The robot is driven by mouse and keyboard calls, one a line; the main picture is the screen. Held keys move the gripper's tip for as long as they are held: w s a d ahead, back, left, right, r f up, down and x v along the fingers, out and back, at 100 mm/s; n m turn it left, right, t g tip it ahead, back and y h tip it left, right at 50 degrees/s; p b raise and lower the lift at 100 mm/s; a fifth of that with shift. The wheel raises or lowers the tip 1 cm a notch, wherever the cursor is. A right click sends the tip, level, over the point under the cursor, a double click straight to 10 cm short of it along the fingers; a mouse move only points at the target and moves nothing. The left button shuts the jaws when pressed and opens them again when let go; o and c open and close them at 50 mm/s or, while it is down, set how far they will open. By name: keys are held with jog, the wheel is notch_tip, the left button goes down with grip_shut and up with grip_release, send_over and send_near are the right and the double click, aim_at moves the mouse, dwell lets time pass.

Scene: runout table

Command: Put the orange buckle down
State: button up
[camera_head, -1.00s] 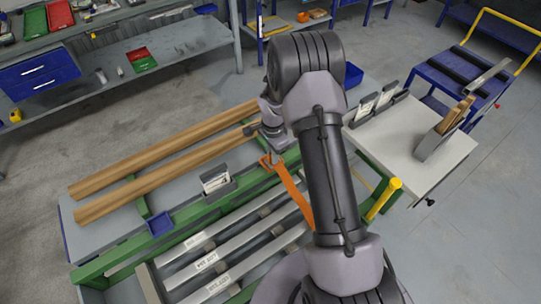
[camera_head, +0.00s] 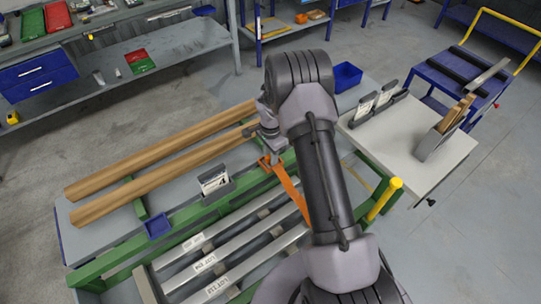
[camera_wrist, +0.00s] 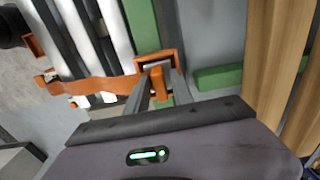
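The orange buckle (camera_head: 270,163) hangs at the end of an orange strap (camera_head: 291,191), over the green rail of the runout table. In the wrist view the buckle (camera_wrist: 168,57) is an open frame with a tongue between my fingers, close to the green beam. My gripper (camera_wrist: 159,84) has its two fingers on either side of the tongue and looks shut on it. In the head view my gripper (camera_head: 269,150) is partly hidden by my wrist. The strap (camera_wrist: 105,88) runs left across the metal bars. Whether the buckle touches the surface below is unclear.
Two wooden beams (camera_head: 160,165) lie left of the gripper. A card holder (camera_head: 215,182) and a small blue tray (camera_head: 158,226) stand near the green rail (camera_head: 115,262). Metal bars (camera_head: 225,262) lie in front. A blue bin (camera_head: 347,75) and a white side table (camera_head: 400,150) are to the right.

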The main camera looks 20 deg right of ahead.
notch_tip(320, 180, up, 17)
jog(key=a+p, duration=0.1)
jog(key=p, duration=0.2)
notch_tip(320, 180, up, 13)
jog(key=n+t, duration=0.2)
jog(key=n, duration=0.2)
send_over(268, 156)
jog(key=s+a, duration=0.5)
jog(key=s, duration=0.1)
jog(key=s+a+r+n+t+y, duration=0.1)
jog(key=s+a+r+n, duration=0.15)
jog(key=s+r, duration=0.3)
jog(key=s+a+r+n+t, duration=0.1)
jog(key=s+a+r, duration=0.25)
jog(key=s, duration=0.25)
jog(key=s+a+n+t+y, duration=0.1)
jog(key=s+a+n, duration=0.2)
jog(key=s, duration=0.8)
jog(key=shift+s+r+n+t, duration=0.25)
jog(key=shift+r+n+t, duration=0.15)
jog(key=shift+n, duration=0.05)
